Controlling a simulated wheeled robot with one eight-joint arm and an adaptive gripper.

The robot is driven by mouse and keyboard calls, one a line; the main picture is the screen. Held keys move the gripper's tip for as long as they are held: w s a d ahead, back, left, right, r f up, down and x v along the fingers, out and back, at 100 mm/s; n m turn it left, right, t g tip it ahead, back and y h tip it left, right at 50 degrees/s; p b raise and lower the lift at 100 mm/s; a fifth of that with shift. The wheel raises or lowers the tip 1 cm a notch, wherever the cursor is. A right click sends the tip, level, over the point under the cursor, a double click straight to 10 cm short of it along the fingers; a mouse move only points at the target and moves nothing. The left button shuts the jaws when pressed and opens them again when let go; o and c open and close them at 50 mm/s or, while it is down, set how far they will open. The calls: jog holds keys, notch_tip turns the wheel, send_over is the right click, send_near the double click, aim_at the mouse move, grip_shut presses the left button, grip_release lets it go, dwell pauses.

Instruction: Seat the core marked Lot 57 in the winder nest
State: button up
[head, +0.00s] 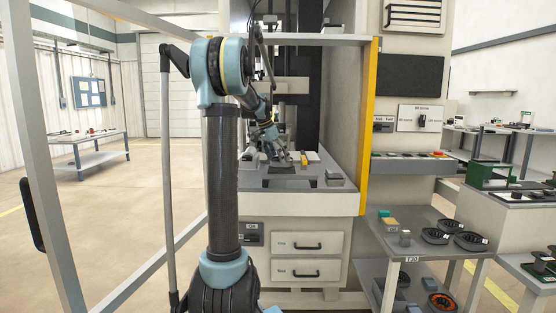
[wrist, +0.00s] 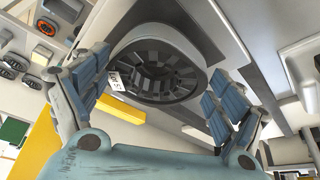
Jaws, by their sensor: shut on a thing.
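In the wrist view, a dark slotted ring core (wrist: 178,90) lies between the two blue-padded fingers of my gripper (wrist: 157,78). A white tag (wrist: 116,77) on its left side reads "Lot 5", with the last digit unclear. My gripper is shut on this core. A grey rounded rim (wrist: 160,32) shows right behind the core; whether the core is down inside it or above it I cannot tell. In the head view my gripper (head: 282,158) is low over the grey bed (head: 288,182) of the winding machine, and the core is too small to make out there.
A yellow-edged guard post (head: 369,140) stands to the right of the bed. A shelf cart (head: 420,240) at right holds several dark cores and small blocks. Small items lie on the bed near my gripper. The floor at left is open.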

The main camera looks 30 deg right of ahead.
jog(key=shift+f, duration=0.8)
jog(key=o, duration=1.5)
jog(key=shift+o, duration=0.2)
jog(key=shift+r, duration=0.1)
jog(key=shift+v, duration=2.4)
jog(key=shift+w, duration=0.15)
jog(key=v, duration=1.2)
